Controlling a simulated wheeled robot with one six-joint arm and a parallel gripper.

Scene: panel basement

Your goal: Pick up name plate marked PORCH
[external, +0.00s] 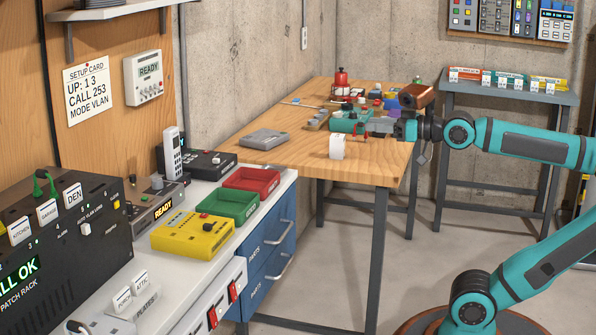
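The name plate marked PORCH (122,299) is a small white plate with dark lettering. It stands upright in the grey holder labelled PLATES (147,308) at the lower left, on the light bench top. A second plate, which seems to read ATTIC (141,281), stands beside it to the right. My gripper (369,129) is over the wooden table, well to the right of and above the plates in the picture, and far from them. It is small and crowded by objects behind it, so I cannot tell whether its fingers are open or shut.
The dark patch rack (68,262) with plates KITCHEN, GARAGE and DEN stands left of the holder. A yellow box (192,234), green tray (231,206) and red tray (251,180) sit farther back. The wooden table (285,157) carries a white roll (337,147) and clutter.

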